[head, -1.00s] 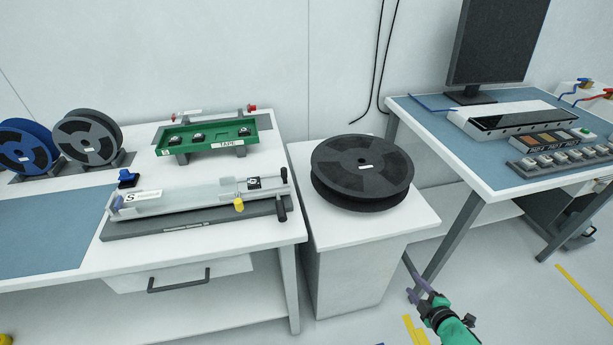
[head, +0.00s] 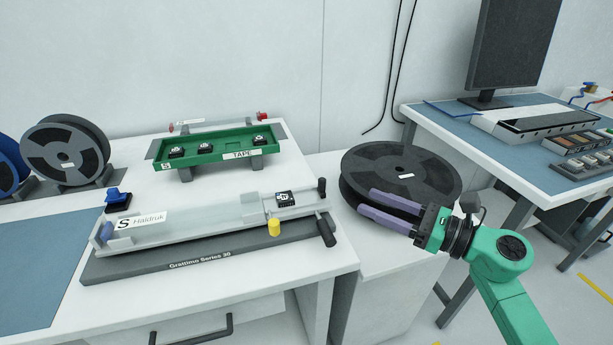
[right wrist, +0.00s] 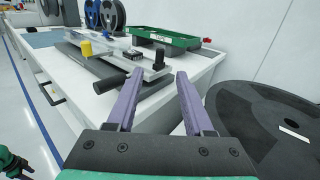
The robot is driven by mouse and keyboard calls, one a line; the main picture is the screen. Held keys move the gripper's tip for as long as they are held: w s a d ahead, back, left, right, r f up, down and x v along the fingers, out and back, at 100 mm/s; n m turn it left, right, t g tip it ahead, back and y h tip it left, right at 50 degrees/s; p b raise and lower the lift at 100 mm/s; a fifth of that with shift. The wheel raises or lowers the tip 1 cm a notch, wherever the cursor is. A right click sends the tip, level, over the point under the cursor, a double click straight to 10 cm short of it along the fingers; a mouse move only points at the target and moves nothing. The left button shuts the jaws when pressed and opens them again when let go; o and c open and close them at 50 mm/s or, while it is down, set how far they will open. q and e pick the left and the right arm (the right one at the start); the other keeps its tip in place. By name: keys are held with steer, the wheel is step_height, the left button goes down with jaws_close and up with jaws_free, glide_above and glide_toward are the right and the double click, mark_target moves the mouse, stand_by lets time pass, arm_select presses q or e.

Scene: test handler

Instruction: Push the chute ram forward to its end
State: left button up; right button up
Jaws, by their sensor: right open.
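A black chip (head: 285,198) sits in the channel left of the knob. A dark grip (head: 326,232) and a yellow knob (head: 274,227) are on the front side. My right gripper (head: 367,202) is open and empty, right of the chute and apart from it. A green arm part shows in the right wrist view's lower left corner; its fingers are unclear.
A large black reel (head: 385,165) lies on the white stand close behind my right gripper. A green tape tray (head: 215,150) with several chips stands behind the chute. A blue block (head: 118,200) and upright reels (head: 65,150) are at the left. The blue mat is clear.

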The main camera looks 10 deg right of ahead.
mark_target(322, 179)
steer(key=p+x, duration=0.1)
steer(key=x, duration=0.5)
steer(key=p+x, duration=0.1)
steer(key=x, duration=0.1)
steer(key=shift+w+a+r+p, duration=0.25)
steer(key=shift+w+r+p, duration=0.05)
steer(key=shift+p, duration=0.05)
steer(key=x, duration=0.3)
steer(key=shift+f+p, duration=0.15)
steer(key=shift+p, duration=0.2)
steer(key=shift+w+a+f, duration=0.1)
steer(key=shift+w+a, duration=0.15)
steer(key=shift+a, duration=0.05)
arm_select(q)
steer(key=r, duration=0.1)
steer(key=s+d+r, duration=0.2)
steer(key=shift+r, duration=0.25)
arm_select(e)
jaws_close()
arm_select(q)
steer(key=shift+s+a, duration=0.1)
steer(key=shift+s, duration=0.15)
